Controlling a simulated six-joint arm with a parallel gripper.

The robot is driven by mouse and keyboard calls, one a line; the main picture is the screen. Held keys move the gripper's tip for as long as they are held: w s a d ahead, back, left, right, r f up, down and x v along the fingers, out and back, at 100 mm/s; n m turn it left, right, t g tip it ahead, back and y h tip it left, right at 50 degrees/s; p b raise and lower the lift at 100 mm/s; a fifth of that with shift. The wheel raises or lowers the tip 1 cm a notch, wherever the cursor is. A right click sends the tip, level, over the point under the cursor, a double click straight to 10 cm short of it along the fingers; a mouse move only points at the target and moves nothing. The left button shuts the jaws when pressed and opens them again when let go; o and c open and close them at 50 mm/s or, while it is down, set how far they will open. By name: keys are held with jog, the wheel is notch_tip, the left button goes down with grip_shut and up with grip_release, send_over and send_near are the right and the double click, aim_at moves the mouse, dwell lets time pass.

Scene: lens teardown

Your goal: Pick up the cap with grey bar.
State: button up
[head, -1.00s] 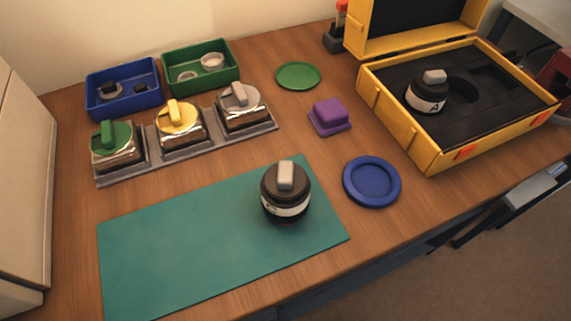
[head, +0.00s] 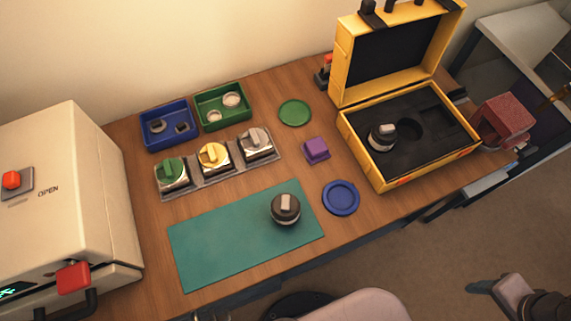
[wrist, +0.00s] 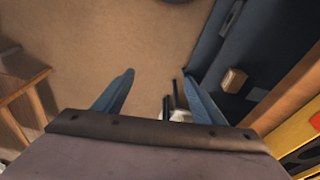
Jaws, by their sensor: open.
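A dark round cap with a grey bar (head: 285,203) sits on top of a black lens with a white band (head: 287,219), upright on the teal mat (head: 215,250). A second dark cap with a grey bar (head: 385,129) tops a lens standing in the yellow case (head: 374,165). My gripper (wrist: 159,75) is open and empty in the wrist view, its two blue fingers apart over the floor. In the head view part of it shows at the lower right, beyond the table's front edge and well away from both caps.
A grey rack (head: 203,186) holds blocks with green, yellow and grey knobs. Blue (head: 170,147) and green (head: 222,122) bins stand behind it. A blue dish (head: 341,198), purple block (head: 316,150) and green disc (head: 294,112) lie nearby. A white machine (head: 70,190) stands left.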

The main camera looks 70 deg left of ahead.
jog(key=w+a+r+n+p, duration=0.1)
jog(key=a+r+n+p, duration=0.55)
jog(key=a+r, duration=0.25)
jog(key=s+a+r+n, duration=0.15)
jog(key=a+n, duration=0.25)
jog(key=a, duration=0.4)
notch_tip(320, 180, up, 4)
jog(key=n+g, duration=0.2)
jog(key=n, duration=1.7)
send_over(286, 202)
jog(key=shift+f+p, duration=0.2)
jog(key=shift+p, duration=0.1)
jog(key=shift+d+f+p, duration=0.1)
jog(key=shift+f+p, duration=0.7)
jog(key=shift+f, duration=0.9)
jog(key=shift+f+p, duration=0.6)
jog(key=shift+f, duration=1.4)
jog(key=c, duration=1.1)
